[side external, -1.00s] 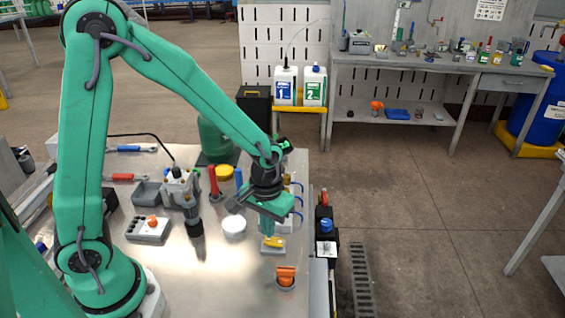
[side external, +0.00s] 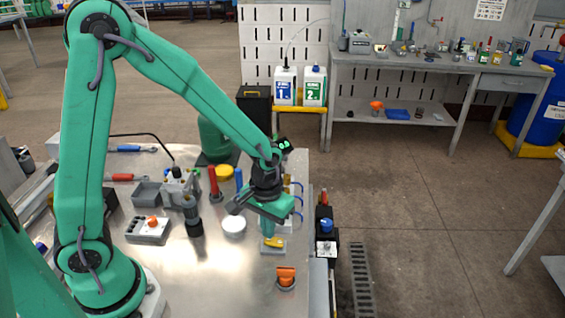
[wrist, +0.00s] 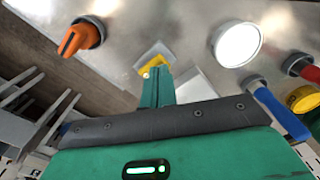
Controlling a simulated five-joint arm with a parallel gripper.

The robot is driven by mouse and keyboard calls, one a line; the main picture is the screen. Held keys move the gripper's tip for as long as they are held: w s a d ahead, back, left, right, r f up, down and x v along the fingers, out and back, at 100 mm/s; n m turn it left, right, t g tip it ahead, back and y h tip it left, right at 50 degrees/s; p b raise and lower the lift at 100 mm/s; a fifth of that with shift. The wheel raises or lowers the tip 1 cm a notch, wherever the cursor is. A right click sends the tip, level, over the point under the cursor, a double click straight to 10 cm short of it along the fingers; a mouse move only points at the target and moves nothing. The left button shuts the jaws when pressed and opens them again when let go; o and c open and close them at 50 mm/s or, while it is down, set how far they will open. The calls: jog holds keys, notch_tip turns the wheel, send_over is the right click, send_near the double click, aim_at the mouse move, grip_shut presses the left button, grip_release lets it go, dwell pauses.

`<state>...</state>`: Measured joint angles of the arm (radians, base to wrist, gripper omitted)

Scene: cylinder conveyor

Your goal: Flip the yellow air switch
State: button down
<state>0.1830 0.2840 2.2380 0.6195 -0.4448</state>
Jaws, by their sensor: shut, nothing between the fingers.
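The yellow air switch (side external: 273,243) sits on a small pale base near the right edge of the metal table. It also shows in the wrist view (wrist: 152,64), just beyond the fingertips. My gripper (side external: 267,232) points down directly above the switch, fingers shut with nothing between them. In the wrist view the green fingers (wrist: 158,80) are together and cover part of the switch. I cannot tell whether the fingertips touch it.
An orange knob (side external: 286,274) stands in front of the switch. A white round lid (side external: 234,224) lies to its left, with a grey button box (side external: 149,229) farther left. Blue-handled parts (side external: 298,200) stand behind at the table edge.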

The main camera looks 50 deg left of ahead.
jog(key=shift+f, duration=0.75)
dwell(0.7)
jog(key=shift+r, duration=0.2)
jog(key=shift+r, duration=3.35)
jog(key=s+a+r+m+t, duration=0.1)
jog(key=s+a+r+t, duration=0.1)
jog(key=s+r, duration=0.3)
jog(key=s+a+r+m+t, duration=0.2)
jog(key=s+r, duration=0.4)
jog(key=r, duration=0.3)
jog(key=shift+s+a+r+t, duration=0.3)
jog(key=shift+a+t, duration=0.5)
jog(key=shift+a, duration=0.35)
